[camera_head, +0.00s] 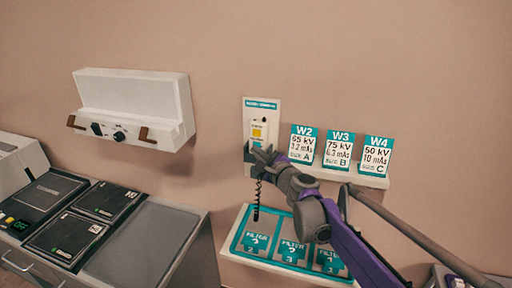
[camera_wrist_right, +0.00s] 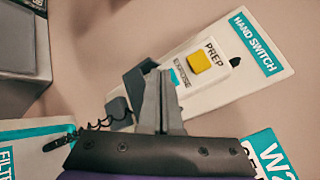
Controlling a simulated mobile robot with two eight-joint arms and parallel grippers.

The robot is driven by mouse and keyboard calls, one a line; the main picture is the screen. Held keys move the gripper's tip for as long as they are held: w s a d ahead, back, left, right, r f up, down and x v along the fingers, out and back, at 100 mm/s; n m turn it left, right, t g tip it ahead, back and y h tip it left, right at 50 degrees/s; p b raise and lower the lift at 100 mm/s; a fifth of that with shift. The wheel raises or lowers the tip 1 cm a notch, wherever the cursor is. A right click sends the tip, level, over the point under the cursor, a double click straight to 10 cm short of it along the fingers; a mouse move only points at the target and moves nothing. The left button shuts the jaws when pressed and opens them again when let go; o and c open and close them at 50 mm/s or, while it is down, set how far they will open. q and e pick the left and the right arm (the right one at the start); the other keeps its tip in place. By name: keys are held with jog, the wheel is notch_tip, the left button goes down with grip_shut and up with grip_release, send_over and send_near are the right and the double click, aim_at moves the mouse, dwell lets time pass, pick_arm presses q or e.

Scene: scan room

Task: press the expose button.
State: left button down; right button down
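The hand switch panel (camera_head: 272,105) is on the wall in the middle of the head view. It also shows in the right wrist view (camera_wrist_right: 228,83), with a yellow button (camera_wrist_right: 199,63) by the word PREP. The word EXPOSE is beside it, next to a sliver of teal, the expose button (camera_wrist_right: 174,76), mostly hidden behind my fingers. My right gripper (camera_head: 256,154) is at the lower part of the panel. In the wrist view its fingers (camera_wrist_right: 160,73) are together with nothing seen between them. I cannot tell whether they touch the button. My left gripper is not in view.
A coiled black cord (camera_head: 258,192) hangs below the panel. Cards W2 (camera_head: 303,144), W3 (camera_head: 339,150) and W4 (camera_head: 376,156) stand on a ledge to the right. A teal filter tray (camera_head: 238,243) is below. A white wall unit (camera_head: 135,92) and a cabinet (camera_head: 150,240) are left.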

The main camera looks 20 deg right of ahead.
jog(key=shift+s+a, duration=0.5)
jog(key=shift+s, duration=0.2)
jog(key=shift+s+a+p, duration=0.25)
jog(key=shift+s+a, duration=0.2)
jog(key=shift+s, duration=0.25)
jog(key=shift+s+a+p, duration=0.3)
jog(key=shift+s+a, duration=0.15)
jog(key=shift+s, duration=0.25)
jog(key=shift+s+a+p, duration=0.25)
jog(key=shift+s+a, duration=0.2)
jog(key=shift+s, duration=0.25)
